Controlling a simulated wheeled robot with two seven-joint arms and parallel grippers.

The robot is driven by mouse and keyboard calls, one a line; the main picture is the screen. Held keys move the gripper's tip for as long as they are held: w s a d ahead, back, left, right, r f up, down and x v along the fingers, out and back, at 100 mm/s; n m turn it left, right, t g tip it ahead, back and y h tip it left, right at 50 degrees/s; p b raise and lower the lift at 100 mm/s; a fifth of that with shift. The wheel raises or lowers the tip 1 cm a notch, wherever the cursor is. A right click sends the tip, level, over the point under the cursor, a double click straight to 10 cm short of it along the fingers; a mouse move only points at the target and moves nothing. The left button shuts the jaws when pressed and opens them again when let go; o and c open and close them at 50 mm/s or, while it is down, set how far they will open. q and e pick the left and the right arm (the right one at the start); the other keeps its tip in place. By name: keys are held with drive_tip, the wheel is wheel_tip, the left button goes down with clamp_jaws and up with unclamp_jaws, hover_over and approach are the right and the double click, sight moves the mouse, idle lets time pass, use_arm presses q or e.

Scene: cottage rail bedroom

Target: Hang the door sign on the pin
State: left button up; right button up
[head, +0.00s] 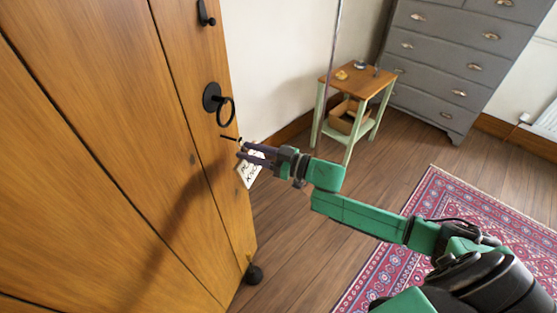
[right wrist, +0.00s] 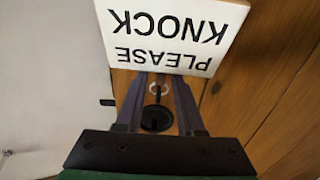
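The door sign (head: 249,172) is a small white plate with dark lettering, held tilted beside the wooden door. In the right wrist view the sign (right wrist: 175,30) reads PLEASE KNOCK upside down. My right gripper (head: 243,152) has its fingers on the sign's upper edge. In the right wrist view a pale ring (right wrist: 158,88) shows between the fingers at that edge. A thin dark pin (head: 230,138) sticks out from the door below the ring handle, just above the gripper. The sign appears apart from it. My left gripper is out of view.
The wooden door (head: 130,120) fills the left, with a black ring handle (head: 225,110) close above the gripper. A small side table (head: 357,82) and a grey chest of drawers (head: 450,60) stand behind. A red rug (head: 450,210) covers part of the floor.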

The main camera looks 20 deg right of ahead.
drive_tip(key=v, duration=1)
drive_tip(key=d+f+m+h, duration=0.4)
drive_tip(key=d+f+h, duration=0.3)
drive_tip(key=d+f, duration=0.65)
drive_tip(key=s+d+f+m+g+h+p, duration=0.1)
drive_tip(key=s+d+f+h, duration=0.15)
drive_tip(key=f, duration=0.55)
drive_tip(key=s+d+f+m+g+h, duration=0.1)
drive_tip(key=s+f+h, duration=0.15)
drive_tip(key=f, duration=0.55)
drive_tip(key=s+f+m+g, duration=0.1)
drive_tip(key=s+f+g, duration=0.3)
drive_tip(key=s+f, duration=0.7)
drive_tip(key=s+a+f+g, duration=0.3)
drive_tip(key=s+a+f, duration=0.2)
drive_tip(key=s, duration=0.5)
drive_tip(key=s+a+f+g, duration=0.3)
drive_tip(key=s+a+f, duration=0.2)
drive_tip(key=s, duration=0.5)
drive_tip(key=shift+a+f+n+p, duration=0.3)
drive_tip(key=shift+a+f, duration=0.1)
drive_tip(key=shift+a, duration=0.45)
